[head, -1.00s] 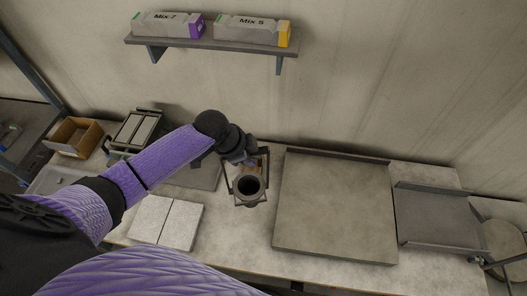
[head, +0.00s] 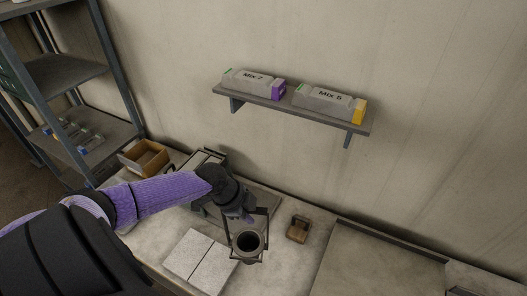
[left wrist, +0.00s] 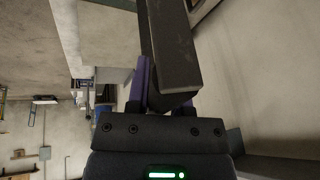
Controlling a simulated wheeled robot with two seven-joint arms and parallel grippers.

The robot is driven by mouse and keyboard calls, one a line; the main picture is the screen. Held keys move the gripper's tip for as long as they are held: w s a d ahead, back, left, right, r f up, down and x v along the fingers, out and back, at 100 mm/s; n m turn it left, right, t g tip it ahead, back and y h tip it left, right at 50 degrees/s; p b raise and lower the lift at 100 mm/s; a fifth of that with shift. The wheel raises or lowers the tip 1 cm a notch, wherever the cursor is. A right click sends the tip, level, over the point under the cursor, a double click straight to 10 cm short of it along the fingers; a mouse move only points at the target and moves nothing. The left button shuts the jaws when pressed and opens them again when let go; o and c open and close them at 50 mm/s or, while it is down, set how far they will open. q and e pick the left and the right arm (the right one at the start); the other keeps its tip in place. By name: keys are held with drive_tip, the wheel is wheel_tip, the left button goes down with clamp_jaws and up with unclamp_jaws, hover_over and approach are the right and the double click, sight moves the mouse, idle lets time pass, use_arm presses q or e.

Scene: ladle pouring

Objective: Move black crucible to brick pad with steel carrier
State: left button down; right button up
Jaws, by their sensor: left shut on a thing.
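My left gripper (head: 244,214) is shut on the top of the steel carrier (head: 267,224), a dark open frame. The black crucible (head: 249,243), a round dark cup with an open top, hangs upright in the carrier. The pale brick pad (head: 191,248), two flat blocks side by side, lies on the bench just left of the crucible. The crucible looks to be beside or over its right edge; its height cannot be told. In the left wrist view, a dark carrier bar (left wrist: 170,50) sits at the purple fingers. My right gripper is not in view.
A small brown block (head: 298,229) stands on the bench right of the carrier. A large flat plate (head: 375,265) lies further right. A cardboard box (head: 145,157) is at the back left. A wall shelf (head: 290,105) holds Mix 7 and Mix 5 boxes.

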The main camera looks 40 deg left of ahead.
use_arm(q)
drive_tip(key=s+a+b, duration=0.1)
drive_tip(key=s+a, duration=0.4)
drive_tip(key=a, duration=0.4)
drive_tip(key=s+a+b, duration=0.2)
drive_tip(key=s+a, duration=0.3)
drive_tip(key=a, duration=0.3)
wheel_tip(320, 180, down, 13)
drive_tip(key=b, duration=1.1)
drive_tip(key=s+d+r+p, duration=0.5)
drive_tip(key=s+p, duration=0.5)
drive_tip(key=p, duration=0.3)
drive_tip(key=shift+d+p, duration=0.4)
drive_tip(key=shift+d, duration=0.45)
drive_tip(key=shift+f, duration=0.15)
